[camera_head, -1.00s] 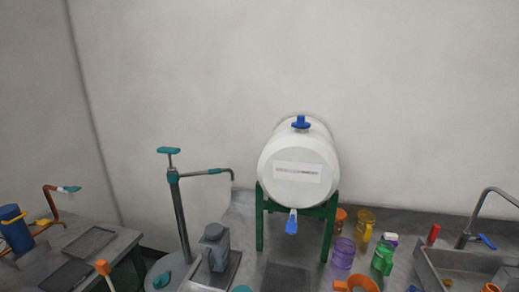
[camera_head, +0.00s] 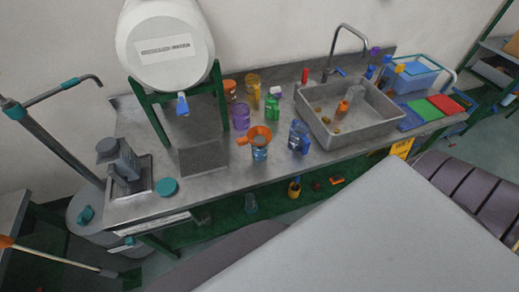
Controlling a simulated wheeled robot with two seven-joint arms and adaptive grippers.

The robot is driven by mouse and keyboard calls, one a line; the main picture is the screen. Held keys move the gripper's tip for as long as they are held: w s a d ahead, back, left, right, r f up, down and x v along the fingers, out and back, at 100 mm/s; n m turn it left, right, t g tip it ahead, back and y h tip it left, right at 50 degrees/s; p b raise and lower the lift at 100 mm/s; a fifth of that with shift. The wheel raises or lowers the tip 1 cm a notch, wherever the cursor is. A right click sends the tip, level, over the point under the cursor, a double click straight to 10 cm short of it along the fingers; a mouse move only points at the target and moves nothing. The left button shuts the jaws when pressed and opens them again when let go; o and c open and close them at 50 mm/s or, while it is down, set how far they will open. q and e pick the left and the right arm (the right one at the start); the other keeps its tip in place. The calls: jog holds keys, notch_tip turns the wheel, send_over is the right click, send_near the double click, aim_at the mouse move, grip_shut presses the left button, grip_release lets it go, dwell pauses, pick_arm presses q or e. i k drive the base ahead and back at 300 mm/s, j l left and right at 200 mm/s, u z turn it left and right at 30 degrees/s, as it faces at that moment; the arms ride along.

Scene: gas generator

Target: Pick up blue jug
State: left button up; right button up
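A clear blue jug (camera_head: 299,137) with a blue handle on its right stands on the steel counter (camera_head: 225,177), near the front edge, just left of the sink. It appears upright, and nothing is touching it that I can see. Neither of my grippers shows in the head view.
An orange funnel (camera_head: 259,135) sits on a clear vessel left of the jug. Green (camera_head: 272,107), purple (camera_head: 240,116) and yellow (camera_head: 253,92) jugs stand behind. The steel sink (camera_head: 375,126) is at right; a white barrel (camera_head: 165,47) on a green stand (camera_head: 152,115) is at left.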

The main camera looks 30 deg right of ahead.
aim_at(297, 141)
jog(key=z, duration=1.05)
